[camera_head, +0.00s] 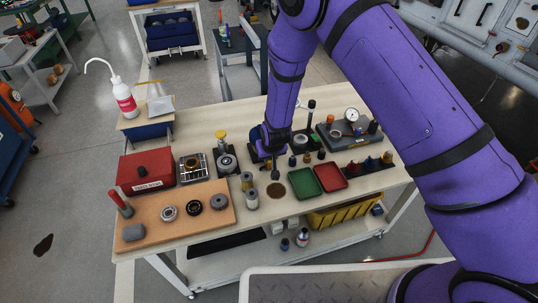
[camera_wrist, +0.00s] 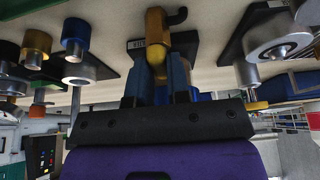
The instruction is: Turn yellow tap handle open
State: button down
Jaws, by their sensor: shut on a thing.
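The yellow tap (camera_wrist: 155,22) stands on a dark base with a partly readable label in the wrist view, which looks upside down. A black bent piece sticks out beside it. Its rounded yellow handle (camera_wrist: 158,52) sits between the two blue fingers of my gripper (camera_wrist: 168,75). The fingers are shut on the handle. In the head view my gripper (camera_head: 272,152) points down at the middle of the workbench, and my wrist hides the tap there. I cannot tell the handle's exact turn angle.
The workbench (camera_head: 190,235) is crowded. Left of my gripper is a yellow-topped device (camera_head: 221,135) on a dark plate. A green tray (camera_head: 304,184) and a red tray (camera_head: 330,177) lie in front right. A gauge device (camera_head: 352,116) stands behind right.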

dwell(0.3)
jog(key=c, duration=1.1)
grip_release()
jog(key=v, duration=1)
jog(key=shift+s+a+r, duration=0.1)
jog(key=shift+s+r, duration=0.05)
jog(key=shift+r, duration=0.25)
